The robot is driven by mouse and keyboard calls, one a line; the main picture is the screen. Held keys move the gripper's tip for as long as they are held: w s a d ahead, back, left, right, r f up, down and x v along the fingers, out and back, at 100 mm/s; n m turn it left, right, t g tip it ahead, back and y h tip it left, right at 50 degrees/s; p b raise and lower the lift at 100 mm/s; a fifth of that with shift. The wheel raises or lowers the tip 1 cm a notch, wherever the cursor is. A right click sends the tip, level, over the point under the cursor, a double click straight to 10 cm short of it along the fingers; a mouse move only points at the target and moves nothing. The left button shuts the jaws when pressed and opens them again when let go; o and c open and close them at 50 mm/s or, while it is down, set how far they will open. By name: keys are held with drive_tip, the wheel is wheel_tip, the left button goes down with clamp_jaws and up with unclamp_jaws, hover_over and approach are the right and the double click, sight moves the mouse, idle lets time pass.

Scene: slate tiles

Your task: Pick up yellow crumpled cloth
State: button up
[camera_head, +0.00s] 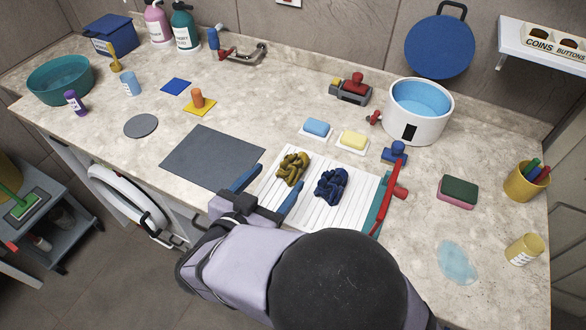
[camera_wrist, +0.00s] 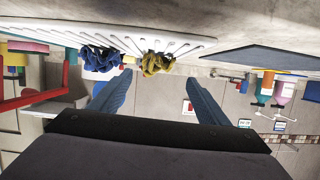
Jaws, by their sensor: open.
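The yellow crumpled cloth (camera_head: 293,168) lies on the left part of a white ribbed drainboard (camera_head: 318,213) on the counter. It is a dark mustard knot of fabric. A blue crumpled cloth (camera_head: 331,186) lies just to its right, a small gap away. My gripper (camera_head: 268,190) is open and empty at the drainboard's front left, near the yellow cloth and apart from it. In the wrist view, the yellow cloth (camera_wrist: 156,64) shows between the two blue fingers (camera_wrist: 160,95), beyond their tips, with the blue cloth (camera_wrist: 100,58) to its left.
A red handle (camera_head: 388,195) stands at the drainboard's right edge. Behind are a blue sponge (camera_head: 317,128) and a yellow sponge (camera_head: 353,140) on small dishes, and a white pot (camera_head: 418,112) of blue liquid. A flat slate tile (camera_head: 212,157) lies to the left.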

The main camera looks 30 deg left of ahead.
sight(286, 174)
drive_tip(key=shift+s+f, duration=0.25)
drive_tip(key=shift+s, duration=0.35)
drive_tip(key=shift+d+p+x, duration=0.15)
drive_tip(key=shift+p+x, duration=0.25)
drive_tip(key=shift+x, duration=1.45)
drive_tip(key=shift+d+p+x, duration=0.15)
drive_tip(key=shift+p+x, duration=0.2)
drive_tip(key=shift+x, duration=1.5)
drive_tip(key=c, duration=1.1)
